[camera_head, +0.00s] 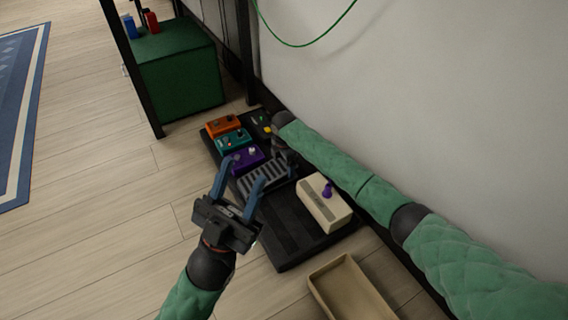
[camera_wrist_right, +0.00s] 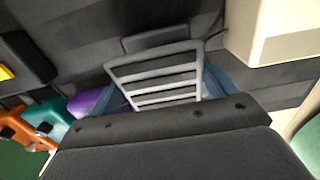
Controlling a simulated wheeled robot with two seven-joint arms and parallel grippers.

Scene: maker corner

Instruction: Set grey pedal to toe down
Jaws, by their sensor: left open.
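The grey pedal (camera_head: 262,177), a ribbed treadle with dark slots, sits on the black pedalboard (camera_head: 286,247) between a purple pedal and a cream one. In the right wrist view the ribbed plate (camera_wrist_right: 158,78) lies ahead, between blue fingers. My right gripper (camera_wrist_right: 172,82) is spread at the plate's sides; contact is unclear. In the head view it reaches the pedal's far right end and is mostly hidden. My left gripper (camera_head: 242,171) is open and empty, its blue fingers over the pedal's near left side. I cannot tell the plate's tilt exactly.
Purple (camera_head: 247,157), teal (camera_head: 233,139) and orange (camera_head: 222,125) pedals line the board's far left. A cream pedal (camera_head: 325,203) with a purple knob stands at the right. A tan tray (camera_head: 350,292) lies on the floor nearby. The wall is close behind; left floor is clear.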

